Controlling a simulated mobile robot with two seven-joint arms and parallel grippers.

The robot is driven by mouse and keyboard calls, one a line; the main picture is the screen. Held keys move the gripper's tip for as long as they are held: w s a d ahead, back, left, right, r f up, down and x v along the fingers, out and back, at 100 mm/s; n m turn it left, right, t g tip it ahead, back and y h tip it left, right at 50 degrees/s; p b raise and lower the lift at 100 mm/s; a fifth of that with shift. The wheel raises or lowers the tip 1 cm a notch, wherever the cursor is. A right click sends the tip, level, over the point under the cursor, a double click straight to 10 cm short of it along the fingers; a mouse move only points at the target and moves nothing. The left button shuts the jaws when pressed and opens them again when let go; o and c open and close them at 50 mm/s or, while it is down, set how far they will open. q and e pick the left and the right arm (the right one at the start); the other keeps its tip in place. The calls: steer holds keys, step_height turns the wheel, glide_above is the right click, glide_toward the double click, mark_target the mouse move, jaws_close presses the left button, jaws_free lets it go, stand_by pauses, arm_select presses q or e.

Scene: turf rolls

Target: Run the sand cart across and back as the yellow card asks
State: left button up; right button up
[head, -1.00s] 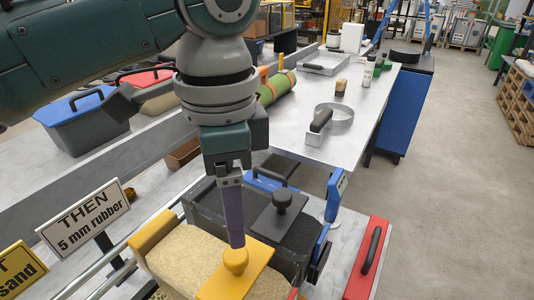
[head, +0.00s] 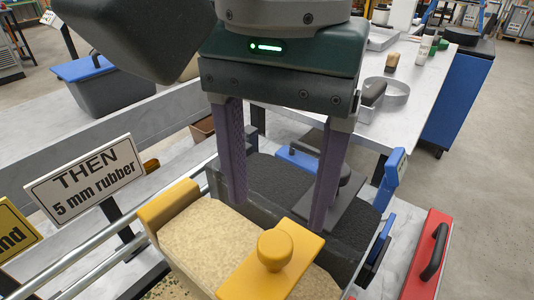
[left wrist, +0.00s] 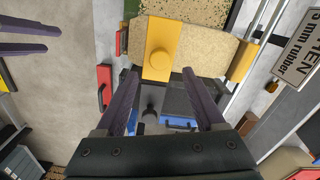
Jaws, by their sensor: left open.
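The sand cart (head: 205,245) is a tan, sand-filled block with a yellow end piece and a yellow plate with a round knob (head: 275,246). Its knob also shows in the left wrist view (left wrist: 159,60). My left gripper (head: 277,212) is open and empty, pointing down, its two purple fingers apart behind the knob in the head view. In the left wrist view the knob lies just beyond the fingertips, between their lines. The yellow card (head: 14,232) is cut off at the left edge; only "nd" reads. My right gripper (left wrist: 60,40) shows in the left wrist view with fingers apart.
A black rubber cart (head: 265,185) with a grey knobbed plate stands right behind the sand cart. A white card (head: 88,185) reads "THEN 5 mm rubber". Metal rails (head: 110,250) run at the left. A red block with black handle (head: 430,250) lies right.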

mark_target(274, 243)
arm_select(q)
step_height(274, 243, down, 8)
steer(key=shift+f+b, duration=0.2)
steer(key=shift+b, duration=0.1)
steer(key=shift+c, duration=0.2)
jaws_close()
stand_by(0.3)
steer(key=shift+r, duration=0.1)
stand_by(0.8)
